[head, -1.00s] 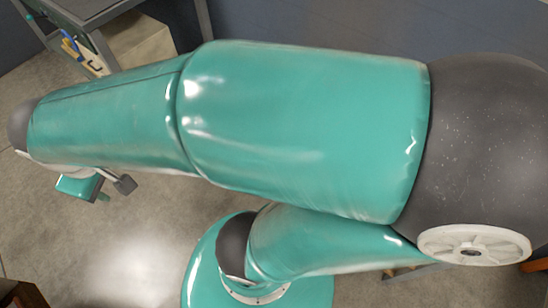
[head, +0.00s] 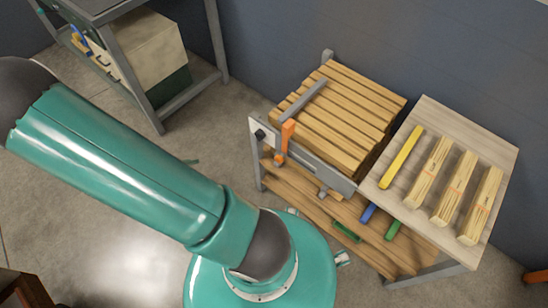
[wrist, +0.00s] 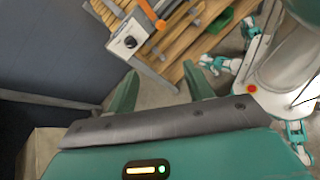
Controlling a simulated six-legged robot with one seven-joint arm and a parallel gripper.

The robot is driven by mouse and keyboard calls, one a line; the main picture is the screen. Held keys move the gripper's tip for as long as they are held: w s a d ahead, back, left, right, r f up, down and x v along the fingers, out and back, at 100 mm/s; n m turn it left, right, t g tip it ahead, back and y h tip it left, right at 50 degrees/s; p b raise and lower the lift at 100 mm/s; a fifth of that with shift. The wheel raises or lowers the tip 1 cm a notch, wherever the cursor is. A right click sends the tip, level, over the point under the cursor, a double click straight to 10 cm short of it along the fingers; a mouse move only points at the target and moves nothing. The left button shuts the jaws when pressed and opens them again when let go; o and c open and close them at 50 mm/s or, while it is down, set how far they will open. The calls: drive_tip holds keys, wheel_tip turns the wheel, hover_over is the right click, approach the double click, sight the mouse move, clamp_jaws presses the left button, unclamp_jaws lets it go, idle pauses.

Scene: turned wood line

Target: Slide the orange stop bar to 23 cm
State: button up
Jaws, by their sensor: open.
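The orange stop bar (head: 285,138) stands upright at the front left of the slatted wooden bench, by a grey rail (head: 325,170). Its orange parts also show in the wrist view (wrist: 149,13) near the top edge. My gripper (wrist: 162,88) is open, with its two green fingers apart and nothing between them. In the wrist view the bar is beyond the fingertips, apart from them. The gripper does not show in the head view. Any scale marks on the rail are too small to read.
A light panel with a dark knob (head: 260,133) sits just left of the bar. A side table (head: 487,145) at right holds a yellow stick and several wood bundles. A lower wooden shelf (head: 300,189) holds coloured pieces. A grey rack (head: 155,110) stands at back left.

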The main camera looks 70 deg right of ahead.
drive_tip(key=s+d+f+n+g+h, duration=0.1)
drive_tip(key=s+d+f+n+h, duration=0.4)
drive_tip(key=f, duration=0.4)
drive_tip(key=n+t+h, duration=0.2)
drive_tip(key=n+h, duration=0.1)
drive_tip(key=n, duration=0.3)
approach(277, 161)
drive_tip(key=x, duration=1.1)
drive_tip(key=shift+r, duration=0.1)
clamp_jaws()
